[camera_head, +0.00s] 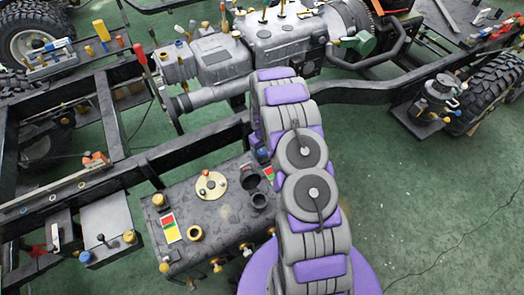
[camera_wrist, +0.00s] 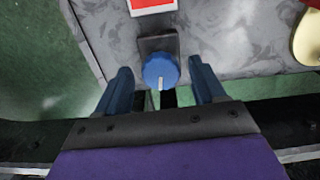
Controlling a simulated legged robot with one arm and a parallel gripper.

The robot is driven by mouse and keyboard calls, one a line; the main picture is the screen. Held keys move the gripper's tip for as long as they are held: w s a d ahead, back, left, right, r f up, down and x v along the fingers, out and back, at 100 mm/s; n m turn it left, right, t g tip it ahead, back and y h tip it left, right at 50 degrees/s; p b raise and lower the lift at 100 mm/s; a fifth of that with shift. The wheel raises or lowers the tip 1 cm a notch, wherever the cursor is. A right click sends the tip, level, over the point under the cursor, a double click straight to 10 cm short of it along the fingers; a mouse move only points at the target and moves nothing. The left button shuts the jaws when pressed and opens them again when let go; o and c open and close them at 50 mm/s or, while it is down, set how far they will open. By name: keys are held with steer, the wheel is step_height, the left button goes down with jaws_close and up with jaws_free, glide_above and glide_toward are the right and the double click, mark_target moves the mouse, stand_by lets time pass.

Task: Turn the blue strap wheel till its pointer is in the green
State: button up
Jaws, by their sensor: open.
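The blue strap wheel (camera_wrist: 160,70) is a round knob on a dark square bracket at the edge of a grey speckled box. Its white pointer mark (camera_wrist: 160,83) points down in the wrist view. My gripper (camera_wrist: 162,66) is open, with one blue finger on each side of the wheel; I cannot tell whether either touches it. A label with a red patch (camera_wrist: 152,6) is cut off at the top edge; no green patch shows there. In the head view a red and green label (camera_head: 268,173) shows beside my arm, which hides most of the wheel area.
The grey box (camera_head: 225,215) carries a cream disc (camera_head: 212,185), dark cups, and brass fittings. A red, green and yellow label (camera_head: 170,228) lies at its left. The black chassis rail (camera_head: 180,153) runs behind. Green floor (camera_head: 430,190) is open to the right.

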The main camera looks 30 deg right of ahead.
steer(key=c, duration=1.1)
steer(key=shift+o, duration=0.2)
steer(key=shift+m+p, duration=0.3)
steer(key=shift+p, duration=0.05)
steer(key=m+p, duration=0.1)
steer(key=m, duration=0.1)
steer(key=shift+m+p, duration=0.3)
steer(key=shift+p, duration=0.1)
steer(key=shift+m+p, duration=0.9)
steer(key=shift+m, duration=0.8)
